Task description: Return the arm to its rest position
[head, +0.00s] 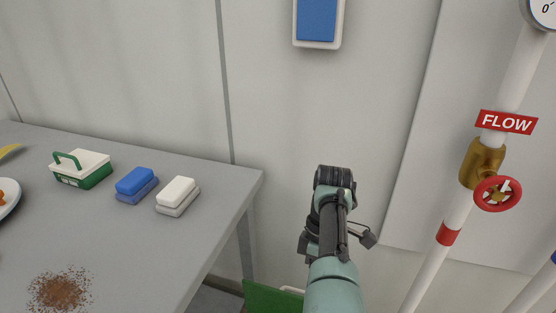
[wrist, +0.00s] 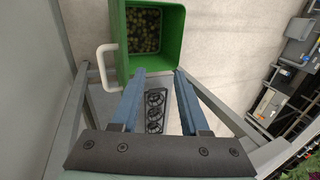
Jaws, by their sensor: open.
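My arm (head: 332,275) reaches up from the bottom of the head view, right of the table, with its dark wrist joint in front of the pale wall. The fingers are not clearly visible there. In the wrist view my gripper (wrist: 160,74) shows two blue fingers held apart with nothing between them. The fingertips point toward a green bin (wrist: 175,58) with a white handle (wrist: 102,68) and dark, speckled contents. Whether they touch the bin cannot be told. Part of a green bin also shows low in the head view (head: 268,297).
A grey table (head: 215,195) fills the left, bearing a green-and-white caddy (head: 82,168), a blue block (head: 135,183), a white block (head: 177,194) and a brown spill (head: 60,290). A pipe with a red handwheel (head: 480,194) stands right. A blue panel (head: 317,20) hangs above.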

